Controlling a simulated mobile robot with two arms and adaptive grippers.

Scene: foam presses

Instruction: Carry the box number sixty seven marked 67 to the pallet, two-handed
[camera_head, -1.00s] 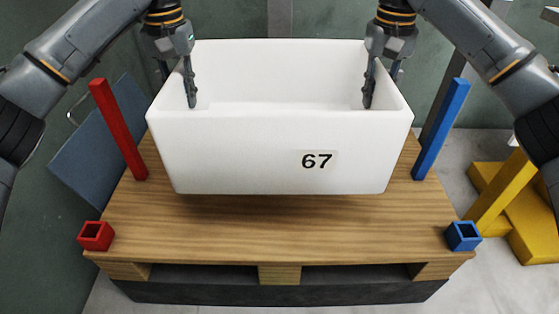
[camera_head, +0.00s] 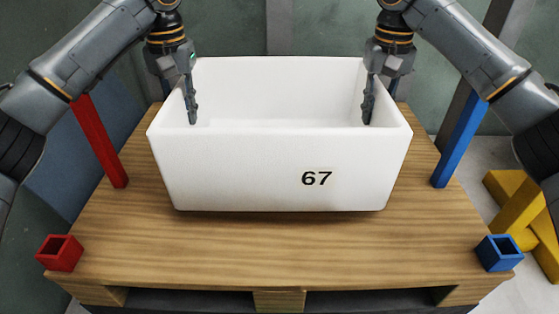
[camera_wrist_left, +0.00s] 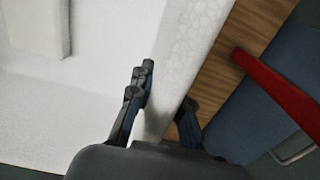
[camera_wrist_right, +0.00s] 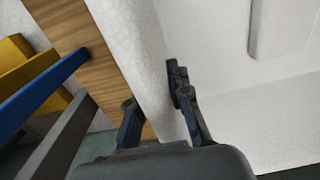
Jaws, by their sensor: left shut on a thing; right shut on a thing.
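The white foam box marked 67 (camera_head: 280,165) is upright over the wooden pallet (camera_head: 260,245), its label facing me. I cannot tell whether its bottom touches the boards. My left gripper (camera_head: 190,100) is shut on the box's left wall, with one finger inside; the left wrist view shows the wall (camera_wrist_left: 178,60) between the fingers. My right gripper (camera_head: 370,100) is shut on the right wall the same way; that wall shows in the right wrist view (camera_wrist_right: 140,55). The box looks empty where I see inside.
Red posts (camera_head: 100,140) and blue posts (camera_head: 460,140) stand at the pallet's left and right sides. A red corner socket (camera_head: 60,253) and a blue one (camera_head: 498,253) mark the front corners. A yellow frame (camera_head: 525,220) is on the floor at the right.

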